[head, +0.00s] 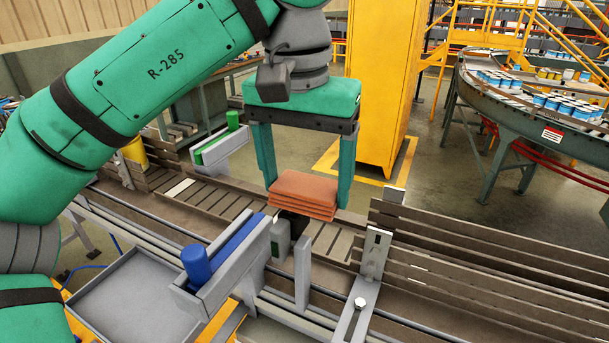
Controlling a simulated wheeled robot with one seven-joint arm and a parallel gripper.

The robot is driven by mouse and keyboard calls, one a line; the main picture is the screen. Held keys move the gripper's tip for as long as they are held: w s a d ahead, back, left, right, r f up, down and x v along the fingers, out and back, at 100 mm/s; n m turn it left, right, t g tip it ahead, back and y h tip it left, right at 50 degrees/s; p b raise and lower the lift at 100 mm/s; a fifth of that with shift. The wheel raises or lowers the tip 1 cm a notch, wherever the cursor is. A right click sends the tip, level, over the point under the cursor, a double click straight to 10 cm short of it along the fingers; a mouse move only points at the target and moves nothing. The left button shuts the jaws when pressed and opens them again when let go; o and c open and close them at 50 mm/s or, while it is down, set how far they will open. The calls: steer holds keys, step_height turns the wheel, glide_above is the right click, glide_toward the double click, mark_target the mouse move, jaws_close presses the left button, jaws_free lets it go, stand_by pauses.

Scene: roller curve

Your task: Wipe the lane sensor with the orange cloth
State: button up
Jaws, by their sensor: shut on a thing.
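The orange cloth (305,190) is a folded, layered pad in the head view. My gripper (306,196) points down with its two green fingers on either side of the cloth and is shut on it. The cloth is over the slatted conveyor lane, just behind a small grey box with a green face (280,238), which looks like the lane sensor. The cloth's lower edge is close to the top of this box; I cannot tell whether they touch.
A grey bracket with a blue roller (222,250) stands at the near side of the lane, and one with a green roller (217,148) at the far side. An empty grey tray (140,290) is at the lower left. Slatted guards (480,255) line the right. A yellow cabinet (378,85) stands behind.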

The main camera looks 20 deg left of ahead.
mark_target(282, 181)
steer(key=shift+f, duration=0.7)
steer(key=shift+w+a, duration=0.25)
steer(key=shift+a, duration=0.85)
steer(key=shift+a+r, duration=0.1)
steer(key=shift+a, duration=0.75)
steer(key=shift+f, duration=0.2)
steer(key=shift+d, duration=0.1)
steer(key=shift+s+d+f, duration=0.15)
steer(key=shift+d, duration=0.8)
steer(key=shift+s+d+f, duration=0.1)
steer(key=shift+s+d, duration=0.05)
steer(key=shift+d, duration=0.8)
steer(key=shift+r, duration=0.1)
